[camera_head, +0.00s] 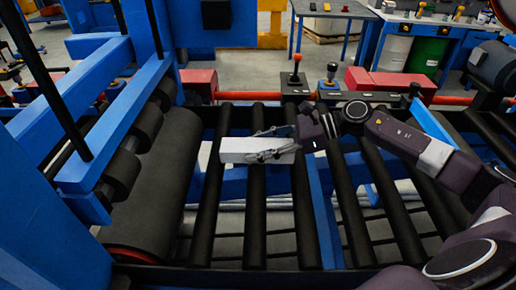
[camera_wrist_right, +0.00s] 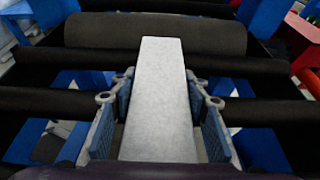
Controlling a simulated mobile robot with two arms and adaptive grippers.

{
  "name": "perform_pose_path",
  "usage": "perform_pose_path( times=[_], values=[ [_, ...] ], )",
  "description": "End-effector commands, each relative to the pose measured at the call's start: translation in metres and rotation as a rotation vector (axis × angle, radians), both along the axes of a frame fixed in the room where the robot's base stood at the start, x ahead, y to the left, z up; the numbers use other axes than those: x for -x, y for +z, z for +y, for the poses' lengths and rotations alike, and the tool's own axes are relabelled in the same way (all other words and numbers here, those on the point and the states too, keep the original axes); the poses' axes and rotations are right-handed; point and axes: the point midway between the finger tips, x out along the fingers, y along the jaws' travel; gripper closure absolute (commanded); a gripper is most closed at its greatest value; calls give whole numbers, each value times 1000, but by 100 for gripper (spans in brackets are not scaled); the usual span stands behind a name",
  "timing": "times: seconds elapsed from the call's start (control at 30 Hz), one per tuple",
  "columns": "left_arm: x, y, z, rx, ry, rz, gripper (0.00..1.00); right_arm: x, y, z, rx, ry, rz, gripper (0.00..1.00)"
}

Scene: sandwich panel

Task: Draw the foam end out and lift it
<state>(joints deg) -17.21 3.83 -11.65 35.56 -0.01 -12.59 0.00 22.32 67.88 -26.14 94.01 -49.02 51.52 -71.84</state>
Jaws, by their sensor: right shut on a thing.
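The foam end (camera_head: 240,146) is a pale grey-white block in the head view, over the black rollers in the middle. In the right wrist view the foam end (camera_wrist_right: 160,95) runs lengthwise between the fingers, toward the large roller. My right gripper (camera_head: 275,148) reaches in from the right and is shut on the block, with one finger on each side. In the wrist view the right gripper (camera_wrist_right: 159,115) shows blue finger pads along the block's sides. I cannot tell whether the block touches the rollers. My left gripper is not in view.
A wide dark roller (camera_head: 155,190) and a blue frame (camera_head: 50,200) stand at the left. Several thin black rollers (camera_head: 257,190) run under the block. Joysticks on a red and black rail (camera_head: 296,84) lie behind it. Tables and a green barrel (camera_head: 428,54) are far back.

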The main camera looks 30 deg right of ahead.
Motion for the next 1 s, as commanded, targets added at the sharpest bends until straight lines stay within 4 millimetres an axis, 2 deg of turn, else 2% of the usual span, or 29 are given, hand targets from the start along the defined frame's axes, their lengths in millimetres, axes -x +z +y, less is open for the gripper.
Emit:
perform_pose_path(
  times=[0.2, 0.23, 0.4, 0.6, 0.73, 1.0],
  values=[
    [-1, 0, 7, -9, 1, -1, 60, 0, -1, -2, 4, -2, 1, 82],
    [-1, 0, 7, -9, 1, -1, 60, 0, -1, -2, 4, -2, 1, 54],
    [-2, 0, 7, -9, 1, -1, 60, 0, -1, -1, 3, -2, 1, 37],
    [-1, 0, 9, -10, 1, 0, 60, 0, 0, -1, 2, -1, 1, 37],
    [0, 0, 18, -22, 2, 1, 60, 1, 0, -4, 3, -2, 1, 37],
    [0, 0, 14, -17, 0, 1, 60, 16, 11, -32, 5, -4, 6, 37]
  ],
)
